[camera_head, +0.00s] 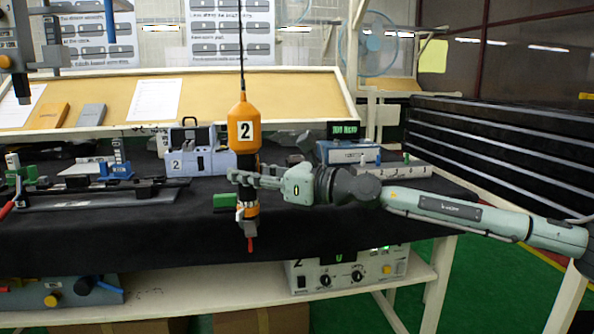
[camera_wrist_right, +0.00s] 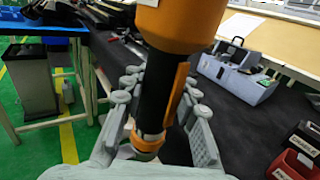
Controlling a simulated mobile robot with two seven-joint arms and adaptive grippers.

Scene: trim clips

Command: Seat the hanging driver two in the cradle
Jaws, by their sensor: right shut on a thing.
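Driver two (camera_head: 244,122) hangs upright from a cable, with an orange upper body, a "2" label, a black grip and a red tip pointing down. My right gripper (camera_head: 246,180) comes in from the right and is shut on its black grip below the orange body. In the wrist view the driver (camera_wrist_right: 178,25) fills the space between the fingers (camera_wrist_right: 155,108). The cradle (camera_head: 203,162), blue-grey with a "2" label, stands on the bench behind and left of the driver. The cradle (camera_wrist_right: 238,78) shows at upper right in the wrist view, apart from the driver.
The black-covered bench (camera_head: 140,235) holds a rail fixture (camera_head: 90,192) at left and a blue-grey unit (camera_head: 345,152) at right. A green block (camera_head: 225,201) sits close to the driver's left. A controller (camera_head: 345,272) is on the lower shelf. Bare cloth lies at the bench front.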

